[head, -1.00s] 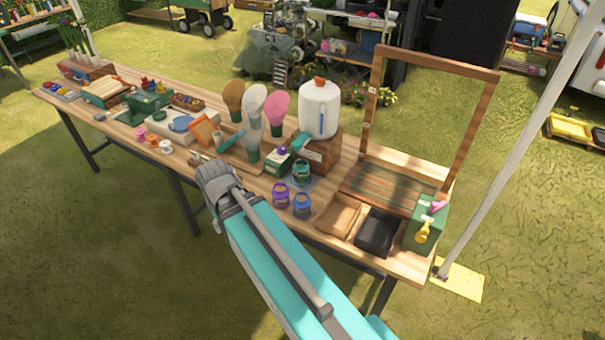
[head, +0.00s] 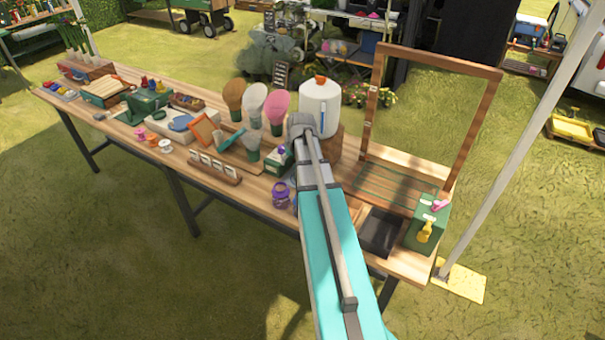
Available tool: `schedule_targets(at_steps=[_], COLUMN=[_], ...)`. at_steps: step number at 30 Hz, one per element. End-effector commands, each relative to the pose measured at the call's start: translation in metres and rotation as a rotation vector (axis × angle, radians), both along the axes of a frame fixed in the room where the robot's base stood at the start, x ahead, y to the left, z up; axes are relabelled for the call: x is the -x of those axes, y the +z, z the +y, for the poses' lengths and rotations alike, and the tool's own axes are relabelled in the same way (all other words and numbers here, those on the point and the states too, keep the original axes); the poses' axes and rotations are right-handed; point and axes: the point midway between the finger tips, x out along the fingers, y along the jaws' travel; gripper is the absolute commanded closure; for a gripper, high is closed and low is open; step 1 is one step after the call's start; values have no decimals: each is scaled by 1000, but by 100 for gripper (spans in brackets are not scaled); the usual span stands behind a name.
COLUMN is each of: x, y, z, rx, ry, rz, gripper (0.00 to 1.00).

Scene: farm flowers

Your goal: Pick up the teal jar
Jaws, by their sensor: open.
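My arm reaches in from the bottom, and its grey end, my gripper (head: 302,123), shows from behind in front of the white drink dispenser (head: 319,97). The jaws are open; the fingertips cannot be made out and I see nothing held. The teal jar is hidden behind my arm, which covers the table spot right of the green box. A purple jar (head: 280,194) stands on the table just left of my arm. The blue jar beside it is almost wholly covered by my arm.
A green box (head: 279,162) stands left of my arm. A rack of small white-labelled pots (head: 213,168) sits at the front edge. Right are a black tray (head: 380,232), a tall wooden frame (head: 376,95) and a green box with a yellow tag (head: 428,222).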

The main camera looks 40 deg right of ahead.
Motion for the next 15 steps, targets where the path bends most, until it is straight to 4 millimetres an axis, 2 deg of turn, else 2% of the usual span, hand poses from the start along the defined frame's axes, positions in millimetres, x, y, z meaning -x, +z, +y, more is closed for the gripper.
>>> schedule_targets(at_steps=[1, 6, 10, 15], x=[-3, 0, 3, 5], y=[-1, 1, 1, 2], z=[-23, -75, -98, -110], rx=[2, 12, 17, 21], ry=[-25, -80, -105, -116], rz=[-16, -58, -77, -87], gripper=[42, 42, 42, 42])
